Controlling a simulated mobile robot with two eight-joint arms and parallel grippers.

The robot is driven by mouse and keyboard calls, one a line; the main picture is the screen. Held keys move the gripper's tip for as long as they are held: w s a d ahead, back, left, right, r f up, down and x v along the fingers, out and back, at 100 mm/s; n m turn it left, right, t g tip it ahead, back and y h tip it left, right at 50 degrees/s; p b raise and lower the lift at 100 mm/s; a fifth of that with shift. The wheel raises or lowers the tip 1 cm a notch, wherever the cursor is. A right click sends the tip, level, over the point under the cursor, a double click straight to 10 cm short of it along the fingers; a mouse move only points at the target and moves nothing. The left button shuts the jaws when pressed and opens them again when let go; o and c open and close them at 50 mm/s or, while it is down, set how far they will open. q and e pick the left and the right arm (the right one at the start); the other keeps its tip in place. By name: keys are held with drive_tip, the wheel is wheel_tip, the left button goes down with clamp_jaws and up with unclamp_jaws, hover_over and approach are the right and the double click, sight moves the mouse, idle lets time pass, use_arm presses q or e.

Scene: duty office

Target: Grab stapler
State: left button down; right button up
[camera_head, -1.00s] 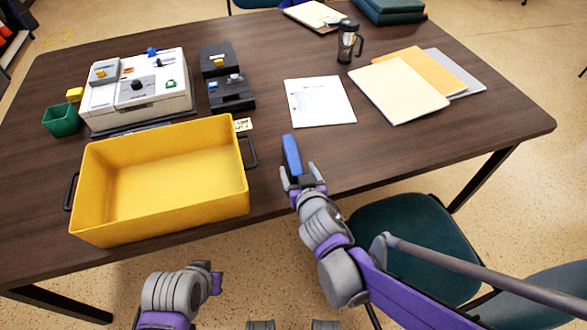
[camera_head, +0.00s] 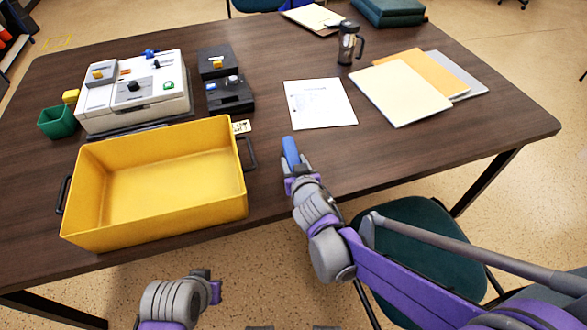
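The blue stapler (camera_head: 290,149) lies on the dark wooden table near its front edge, right of the yellow bin. My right gripper (camera_head: 297,168) reaches over the front edge to the stapler's near end. Its fingers look spread, one on either side of the stapler, and hide its near part. Contact between fingers and stapler is too small to make out. My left gripper (camera_head: 207,287) is low in front of the table, away from the stapler; its fingertips are hard to make out.
The yellow bin (camera_head: 150,226) with dark handles fills the front left. A white paper (camera_head: 320,104) lies beyond the stapler, and folders (camera_head: 402,92) and a dark mug (camera_head: 347,46) are farther right. A green chair (camera_head: 425,240) stands at the front edge.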

clamp_jaws()
